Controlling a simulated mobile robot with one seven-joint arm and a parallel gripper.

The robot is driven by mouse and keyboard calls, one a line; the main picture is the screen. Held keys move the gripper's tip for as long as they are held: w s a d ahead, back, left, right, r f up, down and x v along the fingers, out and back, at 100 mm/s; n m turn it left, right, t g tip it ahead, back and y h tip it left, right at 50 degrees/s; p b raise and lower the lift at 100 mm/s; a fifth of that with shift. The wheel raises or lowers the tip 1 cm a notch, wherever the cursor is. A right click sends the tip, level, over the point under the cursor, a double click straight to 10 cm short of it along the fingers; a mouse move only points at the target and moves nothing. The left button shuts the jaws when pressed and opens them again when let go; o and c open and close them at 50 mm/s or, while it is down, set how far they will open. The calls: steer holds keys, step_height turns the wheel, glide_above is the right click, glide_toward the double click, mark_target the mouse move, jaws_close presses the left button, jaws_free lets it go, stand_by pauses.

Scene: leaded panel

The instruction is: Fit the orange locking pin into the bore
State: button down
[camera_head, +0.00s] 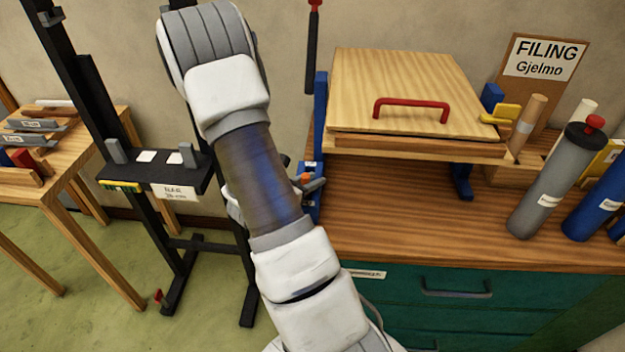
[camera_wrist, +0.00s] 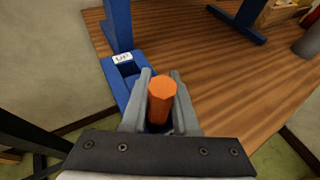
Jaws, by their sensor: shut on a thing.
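The orange locking pin (camera_wrist: 160,97) stands between the two grey fingers of my gripper (camera_wrist: 161,82), which is shut on it. A bit of orange (camera_head: 314,183) also shows in the head view, beside the blue upright at the bench's left end. A blue bracket (camera_wrist: 112,79) with a small white "UP" label (camera_wrist: 123,58) and a dark slot lies just beyond the fingers in the wrist view. Some blue shows below the pin. The pin's lower end and the bore are hidden, so I cannot tell whether they meet. My arm covers most of the gripper in the head view.
A wooden panel (camera_head: 400,85) with a red handle (camera_head: 410,105) rests on blue supports above the wooden bench (camera_head: 420,220). Grey (camera_head: 550,185) and blue (camera_head: 597,205) cylinders stand at the right. A black stand (camera_head: 155,172) is left of my arm. Green drawers are below.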

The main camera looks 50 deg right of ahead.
steer(key=c, duration=0.7)
jaws_free()
steer(key=shift+r, duration=0.1)
steer(key=shift+r+p, duration=0.2)
steer(key=shift+p, duration=0.3)
steer(key=s+a+r+m+t+y, duration=0.1)
steer(key=s+a+r+m+y, duration=0.3)
steer(key=a+r+m, duration=0.2)
steer(key=s+a+r+m+t+y, duration=0.1)
steer(key=s+a+r+m+y, duration=0.2)
steer(key=a, duration=1.2)
steer(key=s+a+r+m+t+y, duration=0.2)
steer(key=s+a+r+m+y, duration=0.2)
steer(key=a+r+m, duration=0.6)
steer(key=shift+s+a+r+y, duration=0.1)
steer(key=shift+s+r+y, duration=0.1)
steer(key=shift+r+y, duration=0.7)
steer(key=shift+s+a+r+y, duration=0.15)
steer(key=shift+r+y, duration=0.15)
steer(key=shift+r, duration=1.1)
